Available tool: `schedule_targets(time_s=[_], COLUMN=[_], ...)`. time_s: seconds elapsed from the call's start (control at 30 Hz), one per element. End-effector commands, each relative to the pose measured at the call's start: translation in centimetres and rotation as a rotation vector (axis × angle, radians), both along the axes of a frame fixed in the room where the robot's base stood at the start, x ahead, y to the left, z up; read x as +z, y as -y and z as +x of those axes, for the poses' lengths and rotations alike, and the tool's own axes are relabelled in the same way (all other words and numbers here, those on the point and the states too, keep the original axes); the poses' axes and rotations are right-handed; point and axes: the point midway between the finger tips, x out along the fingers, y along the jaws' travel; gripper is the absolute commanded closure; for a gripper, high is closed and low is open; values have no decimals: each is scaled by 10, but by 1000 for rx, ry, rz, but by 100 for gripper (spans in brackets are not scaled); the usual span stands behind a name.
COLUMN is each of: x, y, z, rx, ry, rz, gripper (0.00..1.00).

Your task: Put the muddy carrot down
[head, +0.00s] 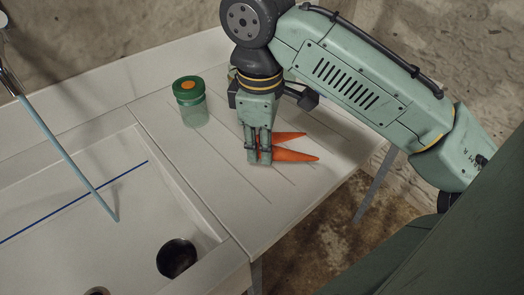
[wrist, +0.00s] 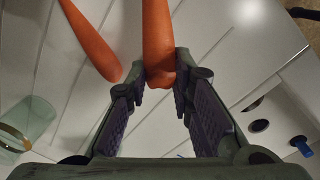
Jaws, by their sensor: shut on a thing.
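My gripper (head: 259,158) points down over the pale grooved drainboard (head: 235,205). In the wrist view my gripper (wrist: 160,90) is shut on the thick end of an orange carrot (wrist: 158,38). This held carrot (head: 297,156) points right in the head view, low over the board; I cannot tell whether it touches. A second orange carrot (head: 291,137) lies beside it on the board, and it also shows at left in the wrist view (wrist: 90,40). I see no clear mud on either carrot.
A glass jar (head: 190,100) with a green lid stands on the board, up and left of my gripper. A sink basin (head: 90,215) with a black round object (head: 176,258) is at left. The board's right edge drops to the floor. Free board lies below the carrots.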

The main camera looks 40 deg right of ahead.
Motion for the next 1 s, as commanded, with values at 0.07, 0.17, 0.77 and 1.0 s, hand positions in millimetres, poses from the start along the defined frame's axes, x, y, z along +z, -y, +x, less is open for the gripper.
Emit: schedule_targets(time_s=[0.07, 0.17, 0.77, 1.0], x=[-8, -23, -38, -38], y=[1, 1, 0, 0], z=[-1, -1, 0, 0], rx=[-2, -2, -1, -1], ry=[-3, -3, 0, 0], rz=[0, 0, 1, 1], gripper=[94, 94, 73, 58])
